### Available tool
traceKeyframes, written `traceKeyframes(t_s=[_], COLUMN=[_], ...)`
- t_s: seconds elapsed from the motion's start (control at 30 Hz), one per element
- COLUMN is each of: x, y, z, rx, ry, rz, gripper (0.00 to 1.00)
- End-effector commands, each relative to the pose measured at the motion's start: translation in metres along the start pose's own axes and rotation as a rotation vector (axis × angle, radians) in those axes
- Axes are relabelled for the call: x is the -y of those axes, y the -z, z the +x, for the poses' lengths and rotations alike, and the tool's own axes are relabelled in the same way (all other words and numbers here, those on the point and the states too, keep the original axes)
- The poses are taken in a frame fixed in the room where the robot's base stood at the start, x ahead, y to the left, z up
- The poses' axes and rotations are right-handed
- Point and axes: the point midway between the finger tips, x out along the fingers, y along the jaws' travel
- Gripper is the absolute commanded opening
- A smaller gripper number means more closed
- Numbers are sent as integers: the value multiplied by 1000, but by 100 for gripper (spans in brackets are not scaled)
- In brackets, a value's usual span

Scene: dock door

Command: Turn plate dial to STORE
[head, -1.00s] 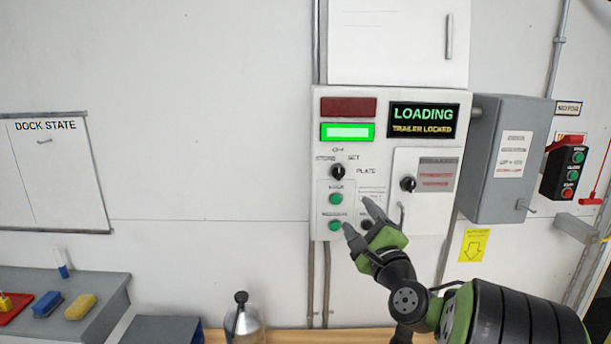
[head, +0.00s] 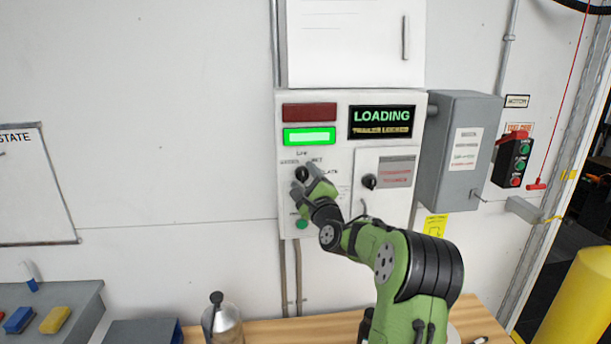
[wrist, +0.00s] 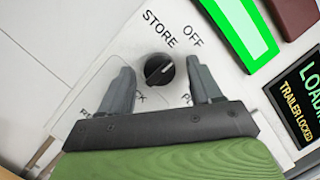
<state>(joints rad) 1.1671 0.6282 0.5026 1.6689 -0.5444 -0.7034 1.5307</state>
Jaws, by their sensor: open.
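The plate dial (wrist: 158,70) is a round black knob with a white pointer line, on the white control panel (head: 335,215). STORE and OFF are printed above it in the wrist view. The pointer line slants up and right, toward the right finger, away from STORE. In the head view the dial (head: 302,173) is partly covered by my gripper (head: 300,181). My gripper (wrist: 161,74) is open, with one finger on each side of the dial in the wrist view. I cannot tell whether they touch it. The SET label is hidden in the wrist view.
A lit green indicator (head: 309,137) and a LOADING display (head: 381,122) are above the dial. A second black knob (head: 369,181) is to its right. A green button (head: 301,224) is below. A grey box (head: 460,150) sticks out at the right.

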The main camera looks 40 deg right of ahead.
Motion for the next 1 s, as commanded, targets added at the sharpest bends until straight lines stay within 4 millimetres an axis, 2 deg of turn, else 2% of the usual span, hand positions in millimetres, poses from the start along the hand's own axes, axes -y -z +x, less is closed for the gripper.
traceKeyframes(t_s=[0.17, 0.53, 0.77, 1.0], x=[-1, -2, -2, -1], y=[1, 0, 0, 1], z=[0, -1, -1, -1], rx=[0, 1, 2, 11], ry=[-1, -1, -6, -37], rz=[0, 0, -19, -125], gripper=[64, 9, 9, 9])
